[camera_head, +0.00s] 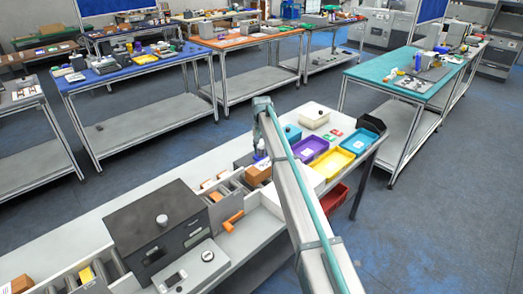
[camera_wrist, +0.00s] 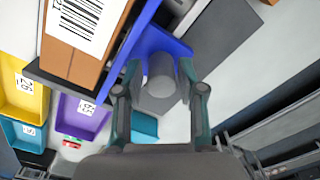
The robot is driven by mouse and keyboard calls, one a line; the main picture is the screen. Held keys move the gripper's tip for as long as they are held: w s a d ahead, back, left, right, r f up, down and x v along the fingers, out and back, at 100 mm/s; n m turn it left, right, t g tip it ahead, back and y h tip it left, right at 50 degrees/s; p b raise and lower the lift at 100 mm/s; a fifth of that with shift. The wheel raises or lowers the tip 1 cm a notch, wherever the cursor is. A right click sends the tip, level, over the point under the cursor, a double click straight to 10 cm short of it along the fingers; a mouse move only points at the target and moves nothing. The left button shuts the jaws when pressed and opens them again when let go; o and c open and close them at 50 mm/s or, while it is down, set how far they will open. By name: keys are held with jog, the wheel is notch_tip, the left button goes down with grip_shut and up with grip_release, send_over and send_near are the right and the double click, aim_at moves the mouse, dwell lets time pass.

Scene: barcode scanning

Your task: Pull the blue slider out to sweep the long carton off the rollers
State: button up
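In the wrist view, a blue slider (camera_wrist: 151,42) shows as a blue plate and strip with a grey cylindrical knob (camera_wrist: 161,72) on it. My gripper (camera_wrist: 160,76) has its two fingers on either side of the knob, with narrow gaps visible at both sides. A brown carton (camera_wrist: 88,62) with a white barcode label lies beside the blue strip at upper left. In the head view, a brown carton (camera_head: 259,173) sits by the rollers (camera_head: 237,184), partly behind my arm. I cannot make out the slider or gripper clearly there.
A dark grey scanner box (camera_head: 140,222) stands over the conveyor. Purple (camera_head: 310,143), yellow (camera_head: 331,163) and teal (camera_head: 357,142) trays stand at the far end. An orange handle (camera_head: 232,221) juts from the front side. Open floor lies to the right.

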aim_at(262, 148)
notch_tip(262, 148, up, 12)
dwell(0.5)
